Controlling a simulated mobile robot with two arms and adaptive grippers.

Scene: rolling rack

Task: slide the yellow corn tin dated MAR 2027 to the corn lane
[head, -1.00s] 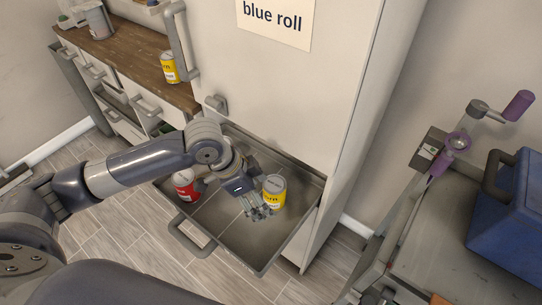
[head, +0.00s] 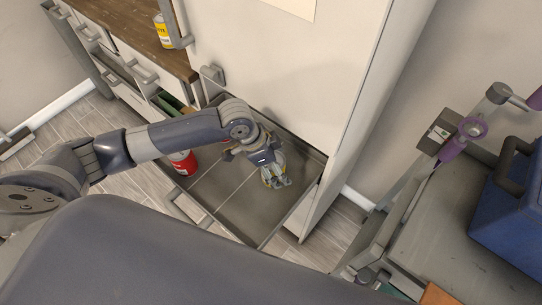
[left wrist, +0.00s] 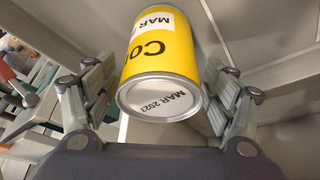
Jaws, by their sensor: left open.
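The yellow corn tin (left wrist: 162,58) stands between the fingers of my left gripper in the left wrist view. Its pale lid carries a date that looks like MAR 2027, its last digit hard to read. In the head view the tin (head: 266,181) is mostly hidden by my left gripper (head: 276,182), at the right side of the pulled-out drawer tray (head: 222,186). The gripper is open, with a finger on each side of the tin and a gap visible on both sides. My right gripper is not in view.
A red tin (head: 183,161) stands in the tray's left part. Thin lines divide the tray floor into lanes; the middle is bare. Another yellow tin (head: 162,32) stands on the wooden counter (head: 128,22). A blue box (head: 507,210) sits on a cart at right.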

